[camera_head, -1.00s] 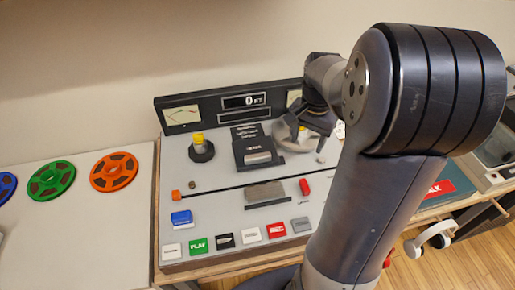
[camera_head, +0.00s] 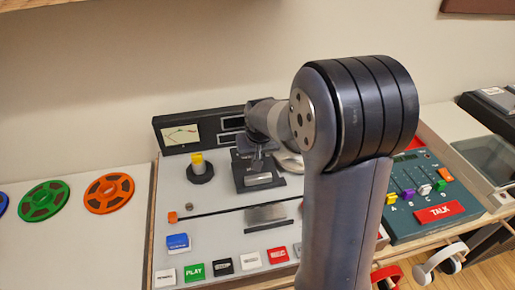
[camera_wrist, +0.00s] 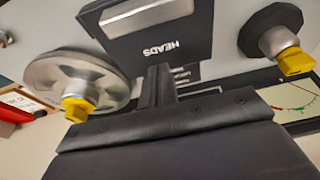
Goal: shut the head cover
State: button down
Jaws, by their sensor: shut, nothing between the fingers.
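The head cover (camera_head: 267,184) is a black piece with a silver strip, in the middle of the tape machine's grey deck (camera_head: 225,222). In the wrist view the head cover (camera_wrist: 190,48) shows close up at the top, with its HEADS lettering upside down. My gripper (camera_head: 258,163) is shut and empty, over the back part of the cover. Its dark closed fingers (camera_wrist: 159,78) point at the cover just by the lettering in the wrist view. I cannot tell whether they touch it. My gripper hides part of the cover, and its tilt is hard to judge.
Yellow-topped spindles stand on both sides: the left one (camera_head: 199,168) and, in the wrist view, one on a silver disc (camera_wrist: 77,100). A meter panel (camera_head: 181,133) rises behind. Coloured buttons (camera_head: 194,271) line the front. A mixer with sliders (camera_head: 425,200) stands to the right.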

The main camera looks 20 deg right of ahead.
jog(key=shift+x, duration=0.8)
jog(key=s, duration=0.2)
jog(key=shift+s+r, duration=0.2)
jog(key=shift+s, duration=0.2)
jog(key=shift+s+f, duration=0.1)
jog(key=shift+s, duration=0.5)
jog(key=s, duration=1)
jog(key=shift+s+a, duration=0.25)
jog(key=shift+s, duration=0.65)
jog(key=shift+s+f, duration=0.1)
jog(key=shift+f, duration=0.05)
